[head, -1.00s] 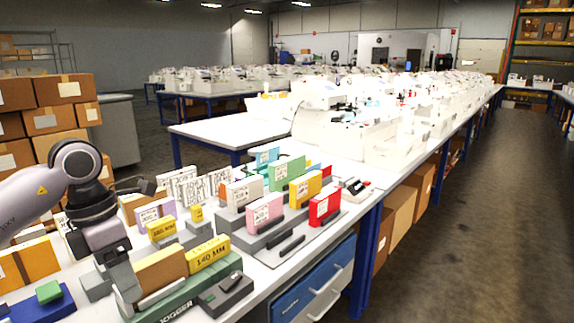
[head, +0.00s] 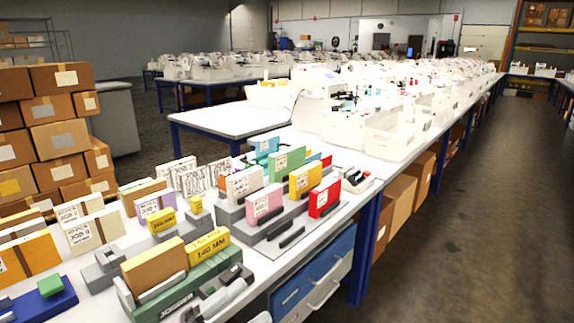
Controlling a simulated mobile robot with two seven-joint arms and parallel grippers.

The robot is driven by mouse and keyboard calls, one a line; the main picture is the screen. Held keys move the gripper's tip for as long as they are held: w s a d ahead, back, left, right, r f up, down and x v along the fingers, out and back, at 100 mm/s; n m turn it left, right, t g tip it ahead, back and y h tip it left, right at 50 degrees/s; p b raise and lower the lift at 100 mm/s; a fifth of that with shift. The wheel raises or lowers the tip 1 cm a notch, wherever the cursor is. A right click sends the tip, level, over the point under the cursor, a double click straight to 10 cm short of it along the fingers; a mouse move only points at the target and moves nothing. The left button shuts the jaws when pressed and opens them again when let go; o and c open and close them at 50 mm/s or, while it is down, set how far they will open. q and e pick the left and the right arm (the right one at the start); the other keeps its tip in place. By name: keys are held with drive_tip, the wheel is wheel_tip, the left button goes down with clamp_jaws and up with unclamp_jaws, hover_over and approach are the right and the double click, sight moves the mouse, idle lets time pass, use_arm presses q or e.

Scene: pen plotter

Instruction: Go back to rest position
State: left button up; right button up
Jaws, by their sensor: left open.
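My left gripper (head: 228,300) shows only in part at the bottom edge of the head view, as light grey pieces in front of the green jogger (head: 195,285). It is open, and I see nothing held in it. The jogger carries a tan block (head: 155,266) and a yellow block marked 140 MM (head: 208,246). The rest of my left arm is out of the picture or hidden. My right gripper is not in view.
The white table (head: 85,262) holds white cards, a blue tray (head: 40,305) with a green block, and grey stands with pink, yellow and red blocks (head: 324,197). Stacked cartons (head: 58,138) stand at the left. The floor aisle (head: 480,220) at right is clear.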

use_arm(q)
drive_tip(key=s+a+f+n+t+y, duration=0.1)
drive_tip(key=a+f+n+t+y, duration=0.1)
drive_tip(key=a+f+n+y, duration=0.4)
drive_tip(key=s+a+f+n+t+y, duration=0.2)
drive_tip(key=a+f+n+t+y, duration=0.1)
drive_tip(key=f+n+y, duration=0.55)
drive_tip(key=s+a+f+n+g+y, duration=0.1)
drive_tip(key=s+a+f+n+g, duration=0.1)
drive_tip(key=s+f+n+g, duration=0.1)
drive_tip(key=s+a+f+n+g+y, duration=0.1)
drive_tip(key=s+a+f+n+g, duration=0.1)
drive_tip(key=s+f+n, duration=0.3)
drive_tip(key=s+f+g, duration=0.1)
drive_tip(key=s+f, duration=0.2)
drive_tip(key=f, duration=0.1)
drive_tip(key=shift+s+a+f+p, duration=0.15)
drive_tip(key=shift+s+a+p, duration=0.1)
drive_tip(key=shift+p, duration=0.15)
drive_tip(key=shift+w, duration=0.1)
